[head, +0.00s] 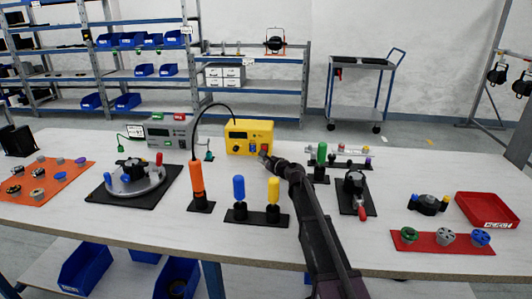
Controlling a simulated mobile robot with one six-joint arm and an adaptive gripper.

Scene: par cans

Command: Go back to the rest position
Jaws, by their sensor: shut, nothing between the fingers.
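My arm reaches up from the lower right over the white workbench (160,222). My gripper (266,158) is at its far end, pointing away towards the yellow box (249,137) at the back of the bench. The fingers are small in the picture and look closed, with nothing seen held between them. The gripper is near the front right of the yellow box; I cannot tell whether it touches it.
Close by stand a stand with blue (239,188) and yellow handles, an orange tool (196,180), a green handle (322,153) and a black fixture (355,192). A red tray (487,210) lies far right. Clear bench shows at the front left.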

